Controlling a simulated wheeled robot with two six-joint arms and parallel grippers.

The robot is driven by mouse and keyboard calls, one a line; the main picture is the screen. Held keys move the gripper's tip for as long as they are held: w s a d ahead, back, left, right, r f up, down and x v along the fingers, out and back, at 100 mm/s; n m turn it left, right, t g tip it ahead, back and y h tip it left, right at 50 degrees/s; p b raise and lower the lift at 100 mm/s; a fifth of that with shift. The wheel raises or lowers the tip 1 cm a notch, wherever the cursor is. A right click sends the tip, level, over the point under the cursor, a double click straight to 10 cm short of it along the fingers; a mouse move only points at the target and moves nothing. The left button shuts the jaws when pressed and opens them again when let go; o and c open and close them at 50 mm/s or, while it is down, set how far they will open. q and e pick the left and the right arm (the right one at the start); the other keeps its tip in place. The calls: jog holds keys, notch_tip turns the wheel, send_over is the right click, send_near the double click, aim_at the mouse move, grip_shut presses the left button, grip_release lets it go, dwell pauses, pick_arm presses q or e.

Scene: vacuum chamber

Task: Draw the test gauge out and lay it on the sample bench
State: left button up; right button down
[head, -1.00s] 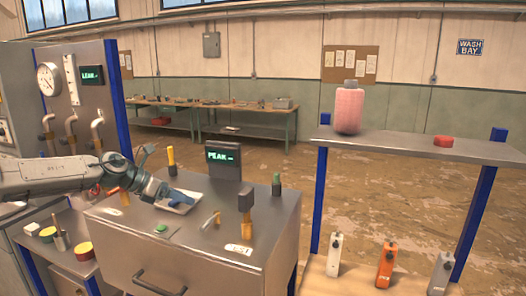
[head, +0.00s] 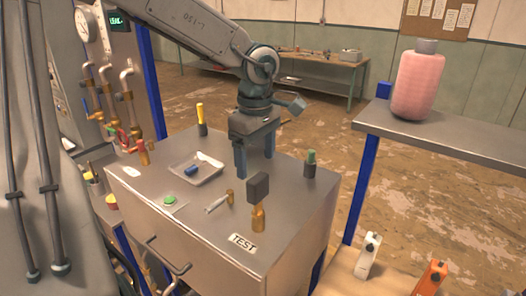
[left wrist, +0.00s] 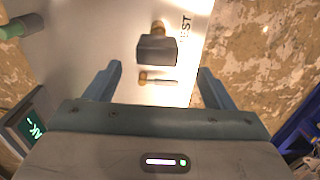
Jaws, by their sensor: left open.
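A dark square block on a brass stem (head: 258,188), which appears to be the test gauge, stands upright on the metal cabinet top (head: 215,235) behind the TEST label (head: 243,242). The block also shows in the left wrist view (left wrist: 157,49), beyond the gap between my fingers. My left gripper (head: 256,166) is open and empty. It points down above the cabinet top, behind the block and apart from it. I cannot tell for sure which surface is the sample bench. My right gripper is not in view.
A small brass-and-silver fitting (head: 220,202) lies left of the block. A tray (head: 208,178) with a blue piece, a green button (head: 170,199), a yellow-topped post (head: 201,118) and a green-topped post (head: 310,163) surround it. A shelf (head: 465,148) at right carries a pink jar (head: 415,82).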

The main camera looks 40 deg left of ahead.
aim_at(257, 178)
pick_arm(q)
notch_tip(257, 178, down, 5)
jog(key=b, duration=0.3)
jog(key=f+p, duration=0.2)
jog(key=f, duration=0.1)
jog(key=shift+w+f, duration=0.1)
jog(key=shift+w, duration=0.2)
jog(key=shift+s+f, duration=0.1)
jog(key=shift+f, duration=0.55)
jog(key=c, duration=1.1)
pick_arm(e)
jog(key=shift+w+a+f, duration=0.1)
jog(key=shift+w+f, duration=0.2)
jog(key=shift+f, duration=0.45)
